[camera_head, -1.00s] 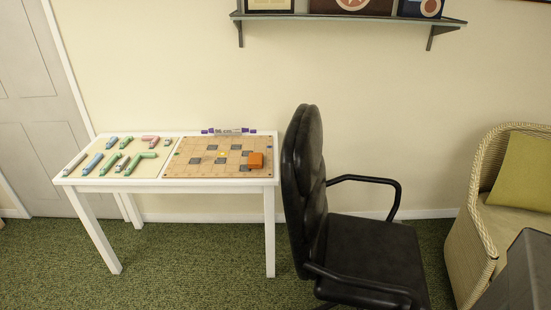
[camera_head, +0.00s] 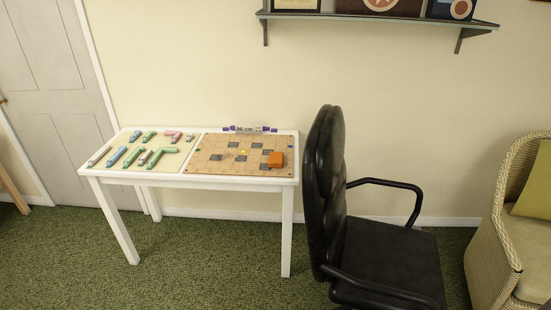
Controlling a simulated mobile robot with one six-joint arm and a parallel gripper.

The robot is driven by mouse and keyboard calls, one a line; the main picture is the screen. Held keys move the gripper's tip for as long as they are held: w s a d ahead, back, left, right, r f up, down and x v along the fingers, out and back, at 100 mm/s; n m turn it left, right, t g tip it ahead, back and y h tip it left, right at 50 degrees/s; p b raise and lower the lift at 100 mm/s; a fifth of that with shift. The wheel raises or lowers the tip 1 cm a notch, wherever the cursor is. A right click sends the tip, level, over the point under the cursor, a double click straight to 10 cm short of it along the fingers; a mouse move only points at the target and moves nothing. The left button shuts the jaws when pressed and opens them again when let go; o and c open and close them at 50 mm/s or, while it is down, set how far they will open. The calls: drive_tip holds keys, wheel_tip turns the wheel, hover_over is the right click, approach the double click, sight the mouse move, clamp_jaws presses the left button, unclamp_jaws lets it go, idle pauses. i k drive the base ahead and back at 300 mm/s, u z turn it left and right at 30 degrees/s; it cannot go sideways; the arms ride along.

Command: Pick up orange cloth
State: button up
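A small orange block-like thing (camera_head: 276,159), which looks like the folded orange cloth, lies on the right part of a tan game board (camera_head: 215,165). The board lies on a white table (camera_head: 190,181) against the wall. My gripper is not in view, so its state does not show.
Several coloured pieces (camera_head: 163,156) lie on the table's left half. A purple-ended marker-like thing (camera_head: 250,129) is at its back edge. A black office chair (camera_head: 385,250) stands close to the table's right end. A wicker armchair (camera_head: 490,255) is far right. Green carpet (camera_head: 210,270) in front is clear.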

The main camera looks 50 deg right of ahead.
sight(276, 158)
drive_tip(key=u, duration=0.05)
drive_tip(key=i, duration=1)
drive_tip(key=z, duration=0.05)
